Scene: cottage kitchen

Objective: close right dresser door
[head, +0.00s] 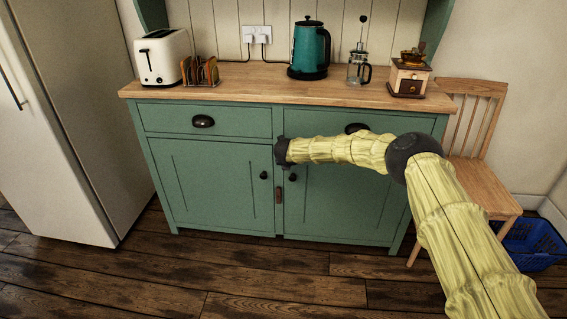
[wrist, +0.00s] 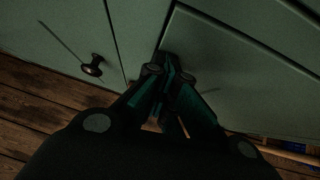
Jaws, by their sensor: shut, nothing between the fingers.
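The right dresser door (head: 340,204) is a green panel with a dark round knob (head: 293,178) near its left edge. It looks nearly flush with the dresser front in the head view. In the wrist view a dark gap runs along the edge of the right door (wrist: 235,75), so it may be slightly ajar. My gripper (head: 282,153) is at the upper part of the seam between the two doors. In the wrist view my gripper's fingers (wrist: 168,68) are together and empty, close to that edge; I cannot tell whether they touch it.
The left door (head: 205,185) looks flush, with its own dark knob (wrist: 93,66). A drawer (head: 205,122) is above it. A wooden chair (head: 480,180) and a blue basket (head: 530,243) stand to the right, a fridge (head: 75,120) to the left. The floor in front is clear.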

